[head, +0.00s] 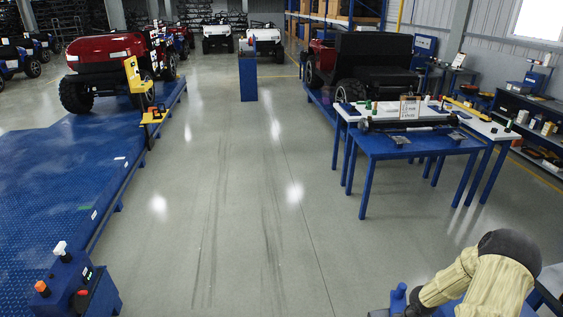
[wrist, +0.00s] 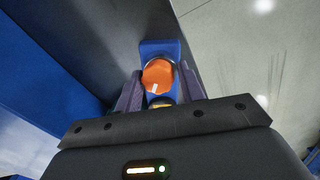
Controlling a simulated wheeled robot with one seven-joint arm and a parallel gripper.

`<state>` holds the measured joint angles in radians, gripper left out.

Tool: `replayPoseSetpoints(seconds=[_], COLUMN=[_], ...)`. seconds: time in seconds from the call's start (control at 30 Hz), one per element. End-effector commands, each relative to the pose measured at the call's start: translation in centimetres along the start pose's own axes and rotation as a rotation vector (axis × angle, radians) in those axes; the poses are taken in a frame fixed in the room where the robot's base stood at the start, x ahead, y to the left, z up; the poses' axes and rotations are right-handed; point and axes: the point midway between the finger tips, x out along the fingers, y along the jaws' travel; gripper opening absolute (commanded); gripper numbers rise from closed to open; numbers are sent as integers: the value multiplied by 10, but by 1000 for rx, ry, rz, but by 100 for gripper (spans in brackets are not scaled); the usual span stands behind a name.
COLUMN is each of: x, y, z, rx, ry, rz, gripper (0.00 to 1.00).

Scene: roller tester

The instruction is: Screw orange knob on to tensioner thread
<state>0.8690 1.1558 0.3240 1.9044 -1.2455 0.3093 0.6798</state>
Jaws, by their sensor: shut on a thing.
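In the wrist view my gripper (wrist: 160,82) is shut with the orange knob (wrist: 157,73) between its two dark fingers. The knob is round with a short white mark on its face. A blue bracket-like part (wrist: 158,47) stands right behind the knob. A small yellowish part (wrist: 161,101) shows just below the knob; I cannot tell whether it is the tensioner thread. Whether the knob touches or sits on a thread is hidden.
A blue part (head: 397,300) stands beside my arm. A blue work table (head: 415,148) with a dark roller is at the right. A blue control box (head: 85,292) with an orange knob stands lower left, beside a blue platform (head: 60,190). The middle floor is clear.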

Motion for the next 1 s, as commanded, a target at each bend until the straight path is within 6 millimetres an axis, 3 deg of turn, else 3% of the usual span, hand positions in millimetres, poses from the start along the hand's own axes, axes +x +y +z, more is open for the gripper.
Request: replayPoseSetpoints(seconds=[0.63,1.0], x=[2,1], y=[5,5], z=[1,2], rx=[714,767], ry=[2,-1], rz=[9,8], gripper=[0,0])
